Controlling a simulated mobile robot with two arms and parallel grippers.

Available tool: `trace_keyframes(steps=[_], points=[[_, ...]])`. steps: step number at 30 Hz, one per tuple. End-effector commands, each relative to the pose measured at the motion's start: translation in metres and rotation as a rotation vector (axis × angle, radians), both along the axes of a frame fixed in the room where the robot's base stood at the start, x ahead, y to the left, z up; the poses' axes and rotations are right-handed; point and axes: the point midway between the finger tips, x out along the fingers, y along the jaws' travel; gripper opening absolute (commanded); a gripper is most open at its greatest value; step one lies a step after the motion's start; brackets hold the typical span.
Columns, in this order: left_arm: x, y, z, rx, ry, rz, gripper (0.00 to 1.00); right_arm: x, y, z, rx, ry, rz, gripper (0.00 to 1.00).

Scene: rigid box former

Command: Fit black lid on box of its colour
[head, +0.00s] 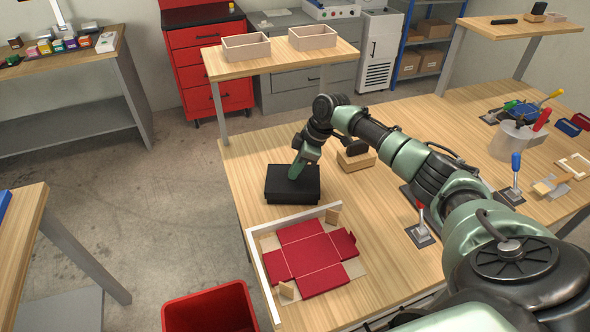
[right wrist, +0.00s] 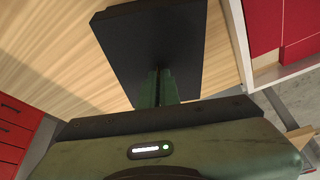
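A black box-shaped object (head: 292,190) with a flat top stands near the left edge of the wooden table. A seam below its top suggests a lid over a box, but I cannot tell how far down the lid sits. The flat black top also shows in the right wrist view (right wrist: 150,40). My right gripper (head: 296,172) points down at this top, its fingertips at or just above the surface. In the right wrist view the green fingers (right wrist: 158,78) are together, with nothing seen between them. My left gripper is not in view.
A white frame (head: 259,275) with a flat red box blank (head: 308,257) lies in front of the black box. A wooden block with a black top (head: 356,160) stands to its right. Toggle levers (head: 421,233) stand farther right. A red bin (head: 210,308) is below the table.

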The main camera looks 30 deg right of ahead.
Motion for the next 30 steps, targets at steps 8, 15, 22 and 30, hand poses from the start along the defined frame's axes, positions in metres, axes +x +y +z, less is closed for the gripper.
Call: trace_keyframes(steps=[8,15,22,30], points=[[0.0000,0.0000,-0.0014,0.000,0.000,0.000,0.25,0.0001,0.0001,-0.0021,0.000,0.000,0.000,0.00],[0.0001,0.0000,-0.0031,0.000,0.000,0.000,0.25,0.0001,0.0001,-0.0051,0.000,0.000,0.000,0.00],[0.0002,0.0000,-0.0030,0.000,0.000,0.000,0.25,0.0000,0.0001,-0.0054,0.000,0.000,0.000,0.28],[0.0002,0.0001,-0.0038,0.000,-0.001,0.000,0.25,-0.0003,-0.0008,-0.0041,0.000,0.000,0.000,0.28]])
